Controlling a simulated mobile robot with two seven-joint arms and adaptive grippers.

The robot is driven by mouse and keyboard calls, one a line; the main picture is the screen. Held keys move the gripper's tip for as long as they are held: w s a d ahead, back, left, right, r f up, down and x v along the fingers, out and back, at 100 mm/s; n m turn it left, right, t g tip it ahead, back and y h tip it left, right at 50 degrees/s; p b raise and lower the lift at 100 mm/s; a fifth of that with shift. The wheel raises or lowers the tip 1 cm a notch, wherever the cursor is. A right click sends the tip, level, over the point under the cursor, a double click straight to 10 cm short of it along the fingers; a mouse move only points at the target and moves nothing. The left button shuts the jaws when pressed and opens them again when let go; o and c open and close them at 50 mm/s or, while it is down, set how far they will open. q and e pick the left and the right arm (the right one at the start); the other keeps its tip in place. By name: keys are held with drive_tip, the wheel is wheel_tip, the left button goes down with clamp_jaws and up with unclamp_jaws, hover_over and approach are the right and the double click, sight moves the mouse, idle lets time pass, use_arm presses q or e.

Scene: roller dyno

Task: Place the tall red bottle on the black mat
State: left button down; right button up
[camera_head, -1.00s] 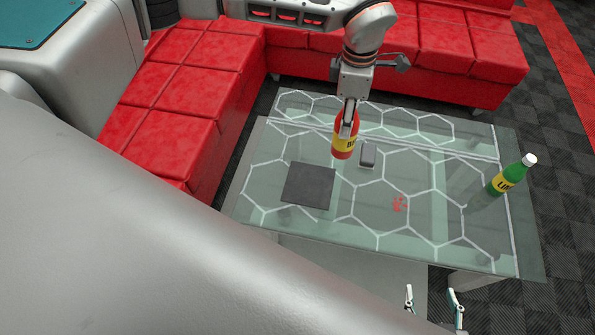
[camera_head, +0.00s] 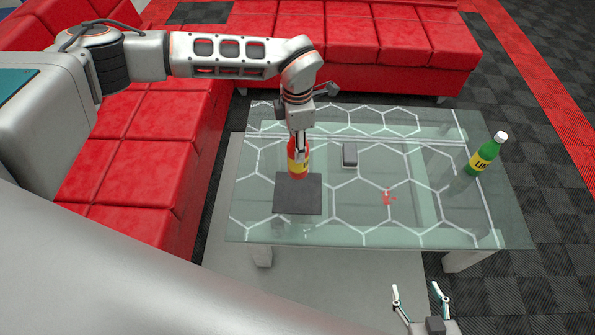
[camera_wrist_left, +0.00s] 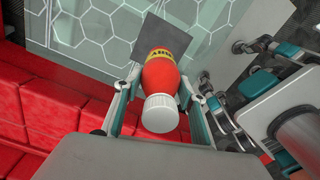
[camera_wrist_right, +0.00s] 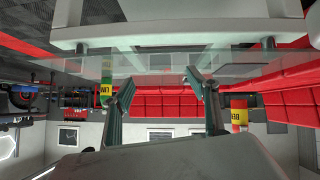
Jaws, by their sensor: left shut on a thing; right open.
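The red bottle (camera_head: 298,168), with a yellow label, is upright in my left gripper (camera_head: 299,150). In the head view its lower end overlaps the back edge of the black mat (camera_head: 297,195); I cannot tell whether it touches. In the left wrist view the bottle (camera_wrist_left: 160,77) shows its white cap between the fingers, with the mat (camera_wrist_left: 178,40) beyond it. My left gripper is shut on the bottle. My right gripper (camera_head: 416,290) is open and empty, in front of the table's near edge. The red bottle (camera_wrist_right: 239,115) also shows in the right wrist view.
The glass table (camera_head: 400,215) carries a small dark grey box (camera_head: 350,154) right of the mat and a green bottle (camera_head: 486,156) near its right edge. A red mark (camera_head: 388,198) lies between them. Red sofas (camera_head: 400,50) line the back and left.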

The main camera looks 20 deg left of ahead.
sight(297, 170)
use_arm(q)
wheel_tip(297, 170, down, 5)
drive_tip(key=shift+f+b, duration=0.2)
drive_tip(key=shift+b, duration=0.3)
drive_tip(key=shift+f, duration=0.6)
wheel_tip(297, 170, down, 5)
drive_tip(key=shift+b, duration=0.7)
drive_tip(key=shift+f, duration=0.3)
drive_tip(key=shift+w+r, duration=0.1)
drive_tip(key=shift+f, duration=0.2)
drive_tip(key=c, duration=1.2)
unclamp_jaws()
drive_tip(key=shift+c, duration=0.2)
use_arm(e)
drive_tip(key=shift+w+a, duration=0.3)
drive_tip(key=shift+w, duration=0.15)
